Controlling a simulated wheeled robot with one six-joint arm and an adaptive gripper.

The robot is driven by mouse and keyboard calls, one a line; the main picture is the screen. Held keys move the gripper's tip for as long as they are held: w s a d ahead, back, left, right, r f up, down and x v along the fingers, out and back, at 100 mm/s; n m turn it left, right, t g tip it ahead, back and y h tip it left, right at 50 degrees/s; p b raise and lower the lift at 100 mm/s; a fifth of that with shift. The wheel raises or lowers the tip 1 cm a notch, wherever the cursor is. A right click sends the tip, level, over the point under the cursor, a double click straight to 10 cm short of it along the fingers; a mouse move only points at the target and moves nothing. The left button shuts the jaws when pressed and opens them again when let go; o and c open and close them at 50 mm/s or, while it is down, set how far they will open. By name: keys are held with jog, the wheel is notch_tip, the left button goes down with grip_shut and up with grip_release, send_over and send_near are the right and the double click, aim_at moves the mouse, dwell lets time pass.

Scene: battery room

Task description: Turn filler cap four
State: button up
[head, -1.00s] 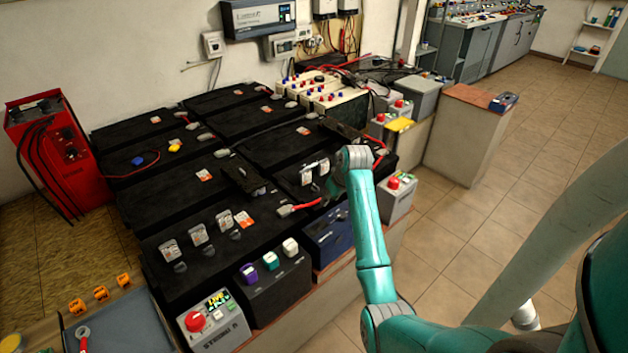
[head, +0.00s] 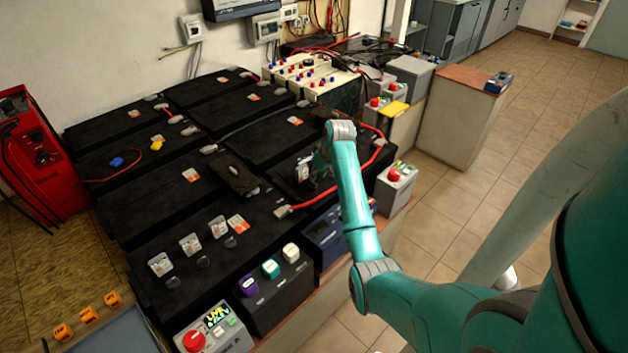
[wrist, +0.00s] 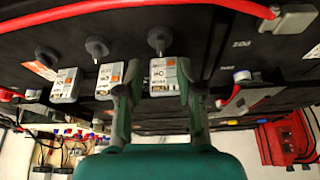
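In the wrist view, three black filler caps stand in a row on a black battery: a left cap (wrist: 46,56), a middle cap (wrist: 97,48) and a right cap (wrist: 159,39). Below them sit grey tags with orange marks; their numbers are too small to read, so I cannot tell which is cap four. My gripper (wrist: 159,66) is open. Its fingers stand either side of the right tag (wrist: 165,78), with the right cap just beyond the fingertips. In the head view, my arm largely hides this place; one tag (head: 303,170) shows beside it.
A red cable (head: 345,180) runs beside my arm, and crosses the wrist view. Several tags (head: 190,243) stand on the front battery. A red charger (head: 35,150) is at left, and a box with purple, teal and white caps (head: 275,290) is in front. The tiled floor (head: 455,210) is clear.

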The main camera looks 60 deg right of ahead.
aim_at(314, 184)
jog(key=shift+x, duration=2.65)
grip_shut()
